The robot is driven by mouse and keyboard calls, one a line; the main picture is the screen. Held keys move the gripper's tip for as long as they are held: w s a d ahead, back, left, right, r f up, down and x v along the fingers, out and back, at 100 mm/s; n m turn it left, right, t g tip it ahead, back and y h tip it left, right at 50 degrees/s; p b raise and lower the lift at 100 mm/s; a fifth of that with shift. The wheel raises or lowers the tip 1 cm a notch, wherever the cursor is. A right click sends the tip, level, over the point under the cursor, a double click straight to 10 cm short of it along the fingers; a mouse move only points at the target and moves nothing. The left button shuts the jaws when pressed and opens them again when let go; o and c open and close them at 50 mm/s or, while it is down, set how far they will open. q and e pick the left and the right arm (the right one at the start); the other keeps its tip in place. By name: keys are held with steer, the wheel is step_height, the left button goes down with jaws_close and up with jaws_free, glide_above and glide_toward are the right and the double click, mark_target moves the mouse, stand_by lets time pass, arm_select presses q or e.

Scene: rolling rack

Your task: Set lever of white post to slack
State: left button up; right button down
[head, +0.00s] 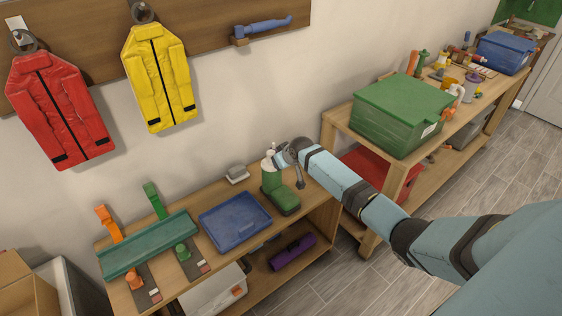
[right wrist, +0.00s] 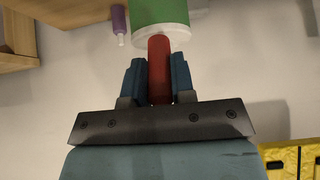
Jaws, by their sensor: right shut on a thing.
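My right arm reaches in from the right in the head view, and its gripper (head: 284,158) is at the white upper part (head: 267,162) of a green upright piece (head: 271,178) on the low bench. In the right wrist view the gripper (right wrist: 160,92) is shut on a red cylindrical part (right wrist: 159,62), one finger on each side. The red part joins a green cylinder (right wrist: 160,10) with a white rim (right wrist: 163,33). A lever's setting cannot be read from these views. My left gripper is not in view.
On the low bench, a blue tray (head: 235,222), a grey item (head: 237,174) and a teal trough (head: 148,245) stand left of the green piece. A green lidded crate (head: 403,110) is on the taller bench at right. Red (head: 60,110) and yellow (head: 160,80) jackets hang behind.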

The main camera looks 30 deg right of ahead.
steer(key=c, duration=0.9)
jaws_free()
steer(key=shift+c, duration=0.2)
steer(key=v, duration=1.3)
steer(key=shift+s+r, duration=0.25)
